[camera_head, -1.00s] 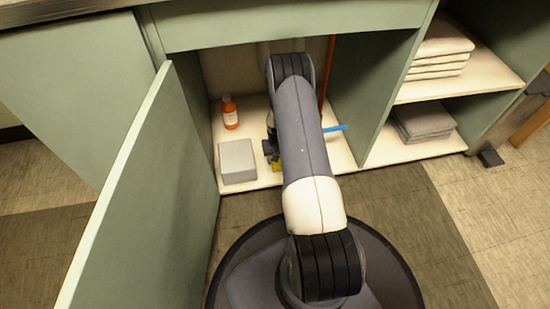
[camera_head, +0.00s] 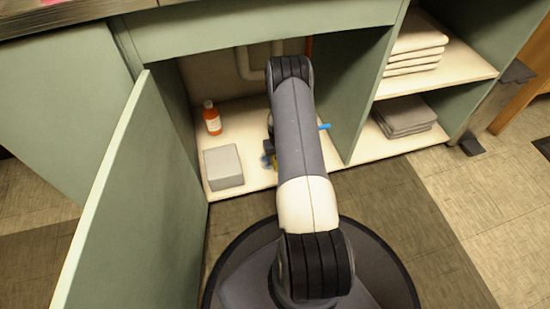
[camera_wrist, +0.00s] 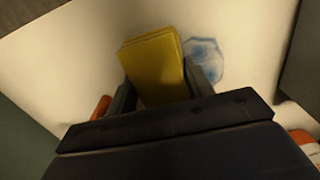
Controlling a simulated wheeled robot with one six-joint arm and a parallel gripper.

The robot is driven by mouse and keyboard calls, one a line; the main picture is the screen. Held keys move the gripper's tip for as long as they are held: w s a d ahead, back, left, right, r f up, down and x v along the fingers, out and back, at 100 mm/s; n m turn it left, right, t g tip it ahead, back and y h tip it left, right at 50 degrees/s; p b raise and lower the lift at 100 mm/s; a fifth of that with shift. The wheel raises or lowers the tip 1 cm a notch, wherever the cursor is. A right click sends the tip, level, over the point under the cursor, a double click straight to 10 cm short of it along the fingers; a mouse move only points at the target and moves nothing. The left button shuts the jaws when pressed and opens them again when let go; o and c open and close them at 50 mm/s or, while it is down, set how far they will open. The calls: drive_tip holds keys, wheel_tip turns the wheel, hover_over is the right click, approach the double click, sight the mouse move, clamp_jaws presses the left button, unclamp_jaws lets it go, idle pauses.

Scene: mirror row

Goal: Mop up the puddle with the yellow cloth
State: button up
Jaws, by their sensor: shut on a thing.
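The yellow cloth (camera_wrist: 153,62) is held between the two fingers of my gripper (camera_wrist: 160,88) in the wrist view. The puddle (camera_wrist: 206,61) is a pale patch with a blue rim on the cream cabinet floor, just right of the cloth; the cloth may overlap its left edge. Whether the cloth touches the floor I cannot tell.
Inside the cabinet (camera_head: 250,110), an orange bottle (camera_head: 212,119) and a grey box (camera_head: 223,166) stand left of my arm. A blue item (camera_head: 324,126) sticks out right of it. The open door (camera_head: 140,200) bounds the left side; folded towels (camera_head: 404,115) lie on shelves at right.

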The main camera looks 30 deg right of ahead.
sight(259, 160)
drive_tip(key=shift+w+d, duration=0.15)
drive_tip(key=shift+w, duration=0.65)
drive_tip(key=shift+w+a+f, duration=0.1)
drive_tip(key=shift+w+a, duration=0.15)
drive_tip(key=shift+a, duration=0.65)
drive_tip(key=shift+w+a+f, duration=0.1)
drive_tip(key=shift+w+a, duration=0.1)
drive_tip(key=shift+a, duration=0.65)
drive_tip(key=shift+w+a+r, duration=0.1)
drive_tip(key=shift+w+a, duration=0.15)
drive_tip(key=shift+a, duration=0.6)
drive_tip(key=shift+w+a, duration=0.2)
drive_tip(key=shift+a, duration=0.65)
drive_tip(key=shift+w+d+r, duration=0.1)
drive_tip(key=shift+w+d, duration=0.1)
drive_tip(key=shift+w, duration=0.6)
drive_tip(key=shift+s+d, duration=0.3)
drive_tip(key=shift+d, duration=0.9)
drive_tip(key=shift+s+d, duration=0.35)
drive_tip(key=shift+d, duration=0.85)
drive_tip(key=shift+s+d, duration=0.3)
drive_tip(key=shift+d, duration=0.9)
drive_tip(key=shift+r, duration=0.1)
drive_tip(key=shift+r+p, duration=1.6)
drive_tip(key=shift+r, duration=1.35)
